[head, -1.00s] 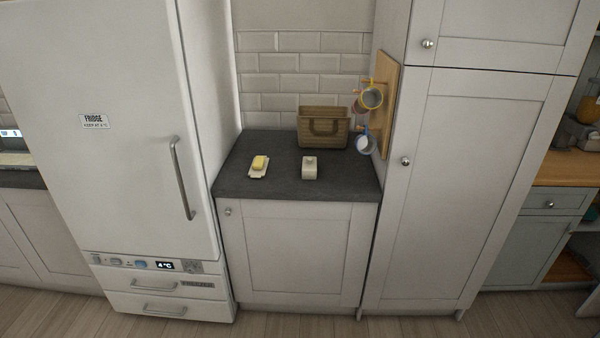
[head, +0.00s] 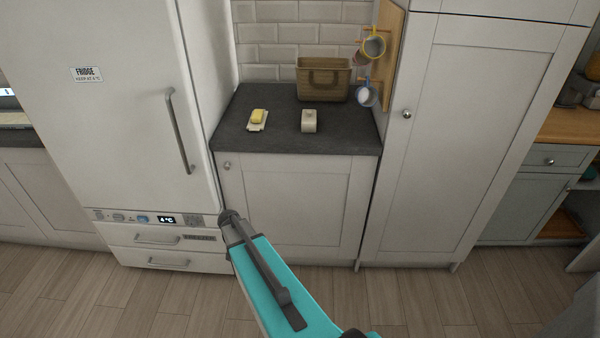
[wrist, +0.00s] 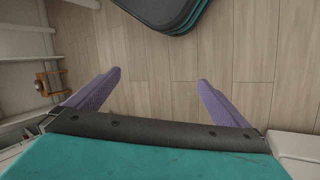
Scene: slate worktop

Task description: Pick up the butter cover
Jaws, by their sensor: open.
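The butter cover (head: 309,121) is a small whitish box-shaped lid with a knob on top. It sits on the slate worktop (head: 270,142) in the head view, right of the butter. The yellow butter (head: 258,116) lies on a pale dish (head: 256,127). My gripper (wrist: 159,85) is open in the wrist view, its two purple fingers spread with only floor between them. The butter cover is not in the wrist view. In the head view my arm reaches up from the bottom, below the worktop and well short of the cover; the fingers are not discernible there.
A woven basket (head: 324,80) stands behind the cover. Mugs (head: 372,46) hang on a wooden board (head: 390,55) at the right. The fridge (head: 140,110) stands to the left and a tall cabinet (head: 475,130) to the right. The worktop's front is clear.

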